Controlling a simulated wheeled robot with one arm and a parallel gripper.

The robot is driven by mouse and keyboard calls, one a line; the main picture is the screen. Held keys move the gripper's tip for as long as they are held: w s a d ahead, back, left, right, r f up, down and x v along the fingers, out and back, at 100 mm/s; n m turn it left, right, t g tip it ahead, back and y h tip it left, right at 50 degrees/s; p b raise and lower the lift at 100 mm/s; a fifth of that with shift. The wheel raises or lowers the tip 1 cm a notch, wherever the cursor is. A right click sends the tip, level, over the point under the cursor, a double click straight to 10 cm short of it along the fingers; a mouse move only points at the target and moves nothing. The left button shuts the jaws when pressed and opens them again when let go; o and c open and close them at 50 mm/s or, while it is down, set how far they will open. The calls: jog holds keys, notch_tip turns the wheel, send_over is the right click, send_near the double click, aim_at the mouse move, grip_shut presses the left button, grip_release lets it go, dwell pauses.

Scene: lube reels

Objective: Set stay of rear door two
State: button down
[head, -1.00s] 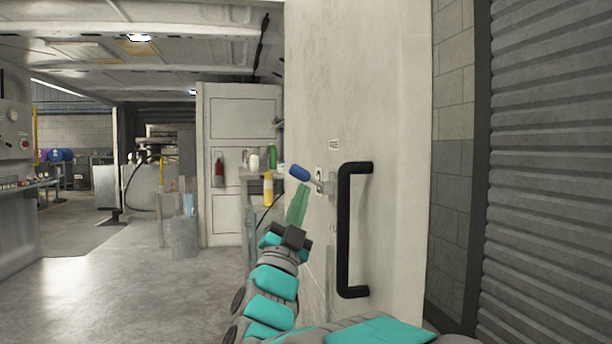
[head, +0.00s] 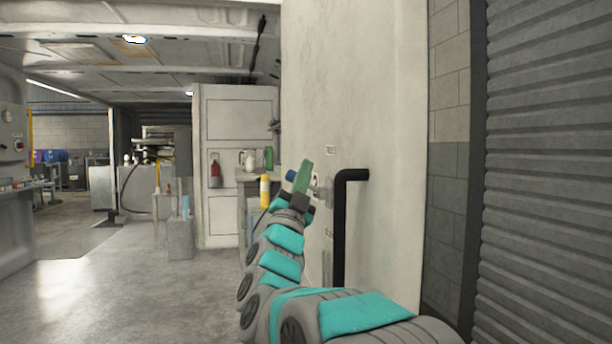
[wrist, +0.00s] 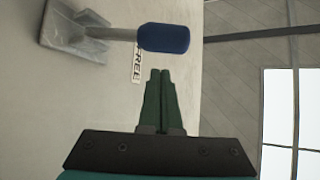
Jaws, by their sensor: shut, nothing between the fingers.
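The rear door (head: 345,90) is a large pale panel filling the middle right of the head view. Its stay lever has a metal plate and stem (wrist: 75,32) on the door face and a blue grip (wrist: 164,38). The blue grip also shows in the head view (head: 290,175), partly behind my gripper (head: 304,176). In the wrist view, my gripper's green fingers (wrist: 160,78) are closed together and empty, just below the blue grip, with a small gap in the picture. A label (wrist: 137,66) lies on the door beside them.
A black door handle (head: 341,225) stands out right of my gripper, its lower part hidden by my arm. A bench with bottles (head: 266,190) and a white cabinet (head: 238,115) stand behind. A roller shutter (head: 550,170) is at right. Floor at left is clear.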

jog(key=shift+w+a+f, duration=0.45)
jog(key=shift+a+f, duration=0.15)
jog(key=shift+f, duration=0.2)
jog(key=shift+f, duration=0.1)
jog(key=shift+f+n+t+y+b, duration=0.1)
jog(key=shift+n+t+y+b, duration=0.3)
jog(key=shift+n+y, duration=0.25)
